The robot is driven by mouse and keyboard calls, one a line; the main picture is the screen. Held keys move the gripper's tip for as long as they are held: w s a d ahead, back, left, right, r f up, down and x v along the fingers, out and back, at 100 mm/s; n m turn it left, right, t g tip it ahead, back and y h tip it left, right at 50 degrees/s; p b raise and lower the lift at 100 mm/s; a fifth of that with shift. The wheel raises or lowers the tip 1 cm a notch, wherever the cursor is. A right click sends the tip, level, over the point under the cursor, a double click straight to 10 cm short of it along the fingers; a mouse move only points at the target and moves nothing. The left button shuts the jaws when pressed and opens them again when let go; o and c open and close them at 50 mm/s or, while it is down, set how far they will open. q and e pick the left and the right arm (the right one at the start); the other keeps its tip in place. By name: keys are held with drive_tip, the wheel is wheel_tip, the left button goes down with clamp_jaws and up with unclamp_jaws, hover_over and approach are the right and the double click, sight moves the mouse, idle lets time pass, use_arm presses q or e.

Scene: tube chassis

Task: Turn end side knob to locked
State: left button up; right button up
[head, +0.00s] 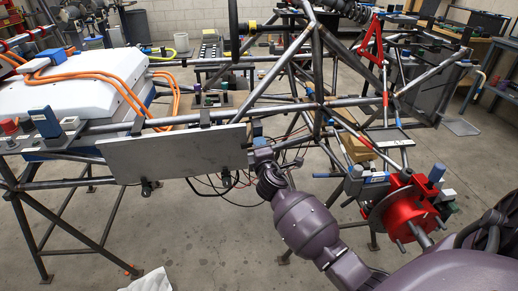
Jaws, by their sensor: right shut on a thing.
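A flat grey panel (185,152) hangs on the side of the tube chassis. Two small dark knobs, a left one (146,187) and a right one (226,178), sit at its lower edge. My right arm comes up from the lower right, and its gripper (257,153) is at the panel's right end, against the chassis tubes. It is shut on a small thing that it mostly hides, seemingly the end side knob. I cannot read that knob's turn position. My left gripper is not in view.
A white battery box with orange cables (80,70) lies on the chassis at left. Steel tubes (318,90) rise behind my gripper. A red wheel hub (405,212) stands close to the right of my arm. The floor (200,230) below the panel is mostly open.

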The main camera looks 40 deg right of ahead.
drive_tip(key=shift+f+m, duration=0.1)
drive_tip(key=shift+m, duration=0.6)
drive_tip(key=o, duration=0.9)
drive_tip(key=shift+o, duration=0.2)
drive_tip(key=p+v, duration=0.1)
drive_tip(key=v, duration=1)
drive_tip(key=shift+w+m, duration=0.1)
drive_tip(key=shift+m, duration=0.2)
